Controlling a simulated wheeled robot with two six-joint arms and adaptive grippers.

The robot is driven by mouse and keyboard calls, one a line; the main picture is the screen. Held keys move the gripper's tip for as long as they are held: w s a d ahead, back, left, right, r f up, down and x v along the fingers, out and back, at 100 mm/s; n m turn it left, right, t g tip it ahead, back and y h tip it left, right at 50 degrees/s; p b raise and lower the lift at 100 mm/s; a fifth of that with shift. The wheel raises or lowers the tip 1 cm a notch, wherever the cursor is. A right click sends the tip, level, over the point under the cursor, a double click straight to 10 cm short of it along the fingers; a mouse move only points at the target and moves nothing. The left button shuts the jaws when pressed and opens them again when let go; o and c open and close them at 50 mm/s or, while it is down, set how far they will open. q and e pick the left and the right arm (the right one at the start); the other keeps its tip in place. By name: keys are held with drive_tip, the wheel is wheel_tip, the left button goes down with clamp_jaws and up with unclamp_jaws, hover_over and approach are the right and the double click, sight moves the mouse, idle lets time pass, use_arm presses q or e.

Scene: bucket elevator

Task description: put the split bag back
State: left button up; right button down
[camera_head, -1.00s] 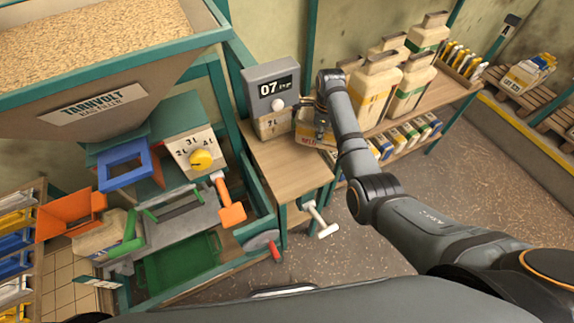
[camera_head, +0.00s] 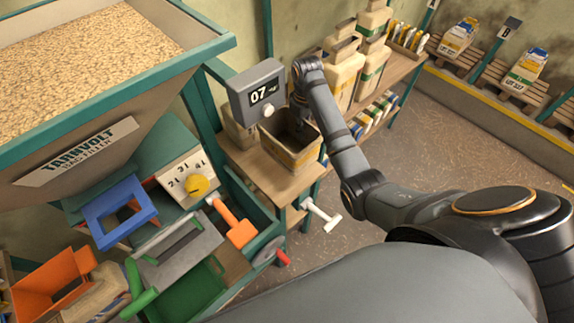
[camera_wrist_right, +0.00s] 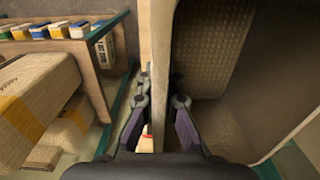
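An open-topped, tan, box-shaped container (camera_head: 302,157) shows at the right side of the small wooden table (camera_head: 250,172). It has a dark inside and a yellowish mark on its front. I cannot tell whether it is the split bag or a bin, nor whether it touches the table. My right gripper (camera_head: 302,104) is at its back rim. In the right wrist view, its fingers (camera_wrist_right: 160,100) close on both sides of a thin upright wall (camera_wrist_right: 158,45); woven texture (camera_wrist_right: 215,45) shows inside, to the right. My left gripper is out of view.
A grey display unit reading 07 (camera_head: 258,90) stands left of the container. Behind and right, a shelf (camera_head: 398,72) holds several tan bags. Pallets with bags line the far wall; the floor right is clear.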

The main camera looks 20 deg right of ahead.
sight(301, 142)
wheel_tip(301, 142, down, 5)
drive_tip(key=shift+f+p, duration=0.1)
drive_tip(key=shift+p, duration=0.3)
drive_tip(key=shift+f, duration=2.25)
drive_tip(key=c, duration=1.5)
unclamp_jaws()
drive_tip(key=shift+f, duration=0.1)
wheel_tip(301, 142, up, 12)
drive_tip(key=shift+r+b, duration=0.15)
drive_tip(key=shift+b, duration=0.6)
drive_tip(key=shift+s, duration=0.1)
